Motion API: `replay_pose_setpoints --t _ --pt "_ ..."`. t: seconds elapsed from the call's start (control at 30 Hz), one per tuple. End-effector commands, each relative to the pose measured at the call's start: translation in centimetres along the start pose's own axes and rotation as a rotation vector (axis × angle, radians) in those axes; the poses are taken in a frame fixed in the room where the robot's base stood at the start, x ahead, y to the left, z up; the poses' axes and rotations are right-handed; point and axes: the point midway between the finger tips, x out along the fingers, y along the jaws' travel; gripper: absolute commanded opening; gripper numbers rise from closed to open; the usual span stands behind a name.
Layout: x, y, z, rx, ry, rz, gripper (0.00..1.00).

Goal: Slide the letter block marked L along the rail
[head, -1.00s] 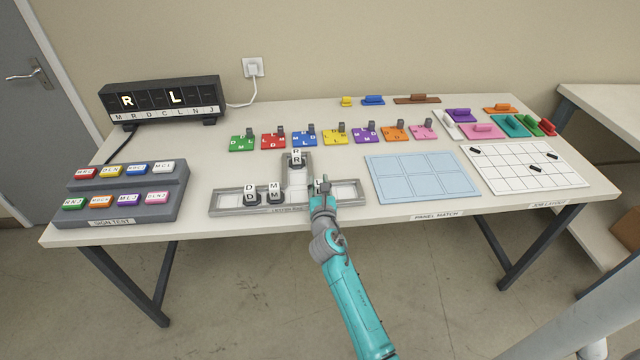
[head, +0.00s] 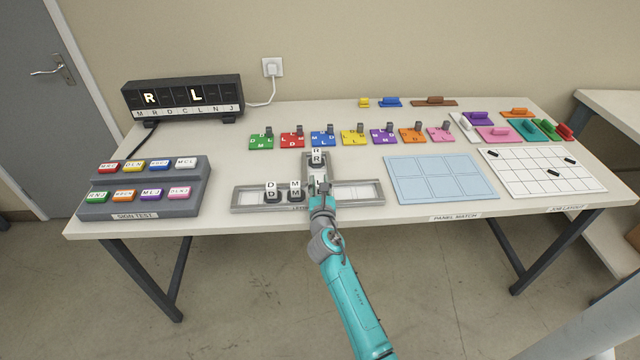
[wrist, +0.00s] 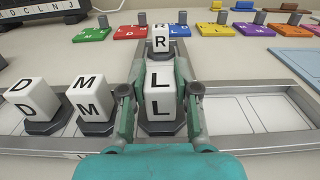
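The white letter block marked L (wrist: 160,98) stands upright on a dark base at the junction of the T-shaped grey rail (head: 358,194). It shows partly above my gripper (head: 320,190) in the head view. In the wrist view my gripper (wrist: 160,90) has a finger against each side of the L block. Block R (wrist: 160,40) stands just behind L, in the upright branch of the rail. Blocks M (wrist: 92,98) and D (wrist: 30,98) stand side by side in the left arm of the rail. The right arm of the rail is empty.
A grey sign-test stand (head: 150,207) with coloured keys is at left. Coloured lettered plates line the area behind the rail. A light blue panel (head: 440,180) and a white grid board (head: 540,172) are at right.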

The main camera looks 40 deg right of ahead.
Motion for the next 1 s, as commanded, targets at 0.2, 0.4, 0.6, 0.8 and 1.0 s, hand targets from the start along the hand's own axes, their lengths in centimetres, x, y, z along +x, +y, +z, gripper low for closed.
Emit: replay_pose_setpoints --t 0.2,0.4,0.6,0.8,1.0 --pt "0.0 0.0 0.0 0.0 0.0 0.0 0.59" --pt "-0.1 0.0 0.0 0.0 0.0 0.0 0.59" --pt "-1.7 0.0 -0.1 -0.001 0.001 0.001 0.59" --pt "-5.4 0.1 -0.1 -0.001 0.001 0.002 0.59" --pt "-9.1 0.1 -0.1 -0.001 0.002 0.003 0.59"
